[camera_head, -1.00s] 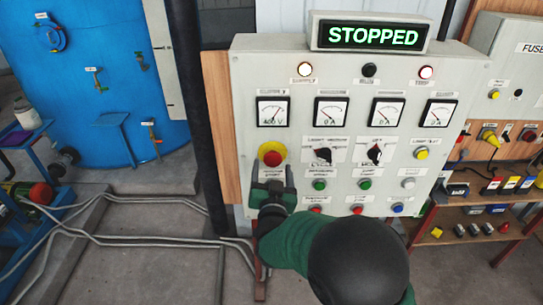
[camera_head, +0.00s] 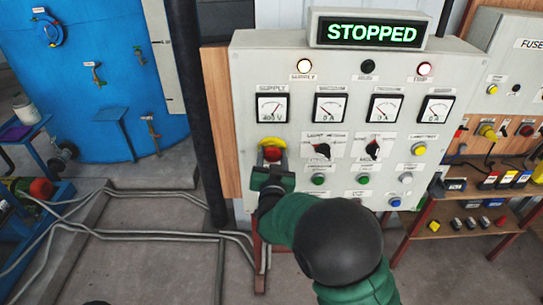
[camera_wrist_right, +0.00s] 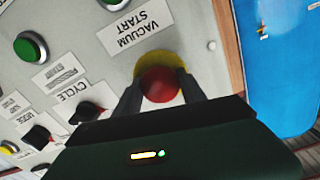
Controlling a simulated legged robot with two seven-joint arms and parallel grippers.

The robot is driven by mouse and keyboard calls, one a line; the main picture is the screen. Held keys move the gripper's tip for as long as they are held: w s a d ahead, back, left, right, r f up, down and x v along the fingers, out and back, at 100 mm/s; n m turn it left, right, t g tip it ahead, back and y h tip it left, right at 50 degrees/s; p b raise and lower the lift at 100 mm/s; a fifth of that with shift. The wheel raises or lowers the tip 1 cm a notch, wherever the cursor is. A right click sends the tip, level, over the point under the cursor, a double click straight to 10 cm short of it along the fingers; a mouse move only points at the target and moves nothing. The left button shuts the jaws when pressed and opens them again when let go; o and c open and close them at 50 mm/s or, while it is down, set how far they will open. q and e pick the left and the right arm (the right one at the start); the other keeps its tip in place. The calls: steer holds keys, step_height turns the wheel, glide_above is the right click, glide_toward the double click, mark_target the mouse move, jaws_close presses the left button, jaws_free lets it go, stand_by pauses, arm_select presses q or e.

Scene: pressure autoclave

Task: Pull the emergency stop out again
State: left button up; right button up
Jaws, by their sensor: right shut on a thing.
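The emergency stop is a red mushroom button (camera_head: 271,153) on a yellow round plate (camera_head: 272,143), at the left of the grey control panel (camera_head: 243,100). My right gripper (camera_head: 271,167) is at the button from below and hides its lower part. In the right wrist view the two dark fingers stand on either side of the red button (camera_wrist_right: 160,84), shut on it, with the yellow plate (camera_wrist_right: 150,60) behind. The display (camera_head: 372,33) reads STOPPED in green. My left gripper is not in view.
Dials, lamps, two black rotary switches (camera_head: 322,150) and several coloured buttons sit close to the right of the stop. A dark vertical pipe (camera_head: 195,110) stands left of the panel. Grey pipes (camera_head: 140,236) run along the floor at left.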

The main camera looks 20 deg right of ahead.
jaws_close()
steer(key=shift+f, duration=0.1)
steer(key=shift+s+a+f+b, duration=0.1)
steer(key=shift+s+f+b, duration=0.15)
steer(key=shift+b, duration=0.3)
steer(key=shift+s+a+r, duration=0.1)
steer(key=shift+s+r, duration=0.05)
steer(key=shift+s, duration=0.15)
steer(key=o, duration=1)
jaws_free()
steer(key=o, duration=0.4)
steer(key=shift+s+r, duration=0.15)
steer(key=shift+c, duration=0.2)
